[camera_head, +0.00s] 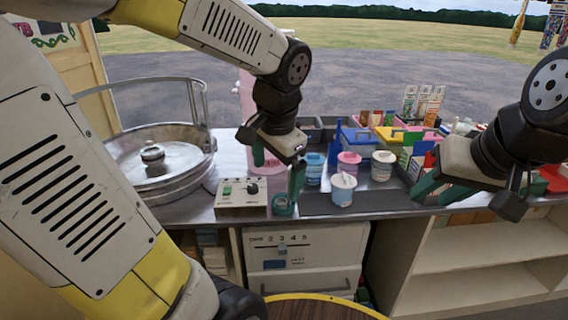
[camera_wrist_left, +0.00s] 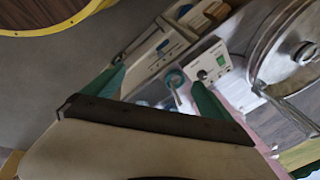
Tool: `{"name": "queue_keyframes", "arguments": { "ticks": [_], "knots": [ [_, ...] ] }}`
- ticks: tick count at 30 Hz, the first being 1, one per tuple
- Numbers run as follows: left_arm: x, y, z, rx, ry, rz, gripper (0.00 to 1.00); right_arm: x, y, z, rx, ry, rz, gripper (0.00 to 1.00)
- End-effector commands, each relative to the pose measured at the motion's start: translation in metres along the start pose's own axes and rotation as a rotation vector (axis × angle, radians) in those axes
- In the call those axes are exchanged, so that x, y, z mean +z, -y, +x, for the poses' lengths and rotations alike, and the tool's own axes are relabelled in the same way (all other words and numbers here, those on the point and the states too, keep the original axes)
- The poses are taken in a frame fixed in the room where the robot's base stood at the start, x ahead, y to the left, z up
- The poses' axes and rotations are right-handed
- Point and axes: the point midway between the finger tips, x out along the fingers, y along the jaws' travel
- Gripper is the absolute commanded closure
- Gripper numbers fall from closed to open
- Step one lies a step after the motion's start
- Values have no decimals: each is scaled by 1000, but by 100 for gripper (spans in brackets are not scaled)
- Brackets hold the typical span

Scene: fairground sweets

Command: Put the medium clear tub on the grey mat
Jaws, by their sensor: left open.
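Several small tubs stand at the middle of the counter in the head view: a pale blue and white one (camera_head: 343,189) in front, a pink-lidded one (camera_head: 349,162), a white-topped one (camera_head: 383,166) and a blue one (camera_head: 313,168). I cannot tell which is the medium clear tub. A dark grey mat (camera_head: 375,204) lies flat at the counter's front, beside the front tub. My left gripper (camera_head: 277,170) is open and empty, left of the tubs; its fingers also show in the left wrist view (camera_wrist_left: 158,74). My right gripper (camera_head: 440,188) hangs right of the mat; its finger gap is unclear.
A control box (camera_head: 241,195) and a teal ring (camera_head: 282,206) sit near the left gripper. A large round metal pan (camera_head: 165,165) stands at left. A blue bottle (camera_head: 335,146) and coloured boxes (camera_head: 362,136) crowd behind the tubs. Shelves (camera_head: 480,255) are below the counter.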

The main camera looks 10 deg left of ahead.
Motion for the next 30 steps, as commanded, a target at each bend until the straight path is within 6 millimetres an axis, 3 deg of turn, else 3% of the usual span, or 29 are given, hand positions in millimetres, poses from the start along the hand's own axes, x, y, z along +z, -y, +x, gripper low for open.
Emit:
{"name": "queue_keyframes", "arguments": {
  "ticks": [3,10,30],
  "knots": [
    [22,-10,-25,71,-144,-247,4,0,0,0,0,0,0,64],
    [37,-26,-52,168,-333,-541,4,0,0,0,0,0,0,64],
    [39,-29,-58,191,-370,-597,4,0,0,0,0,0,0,64]
  ]
}}
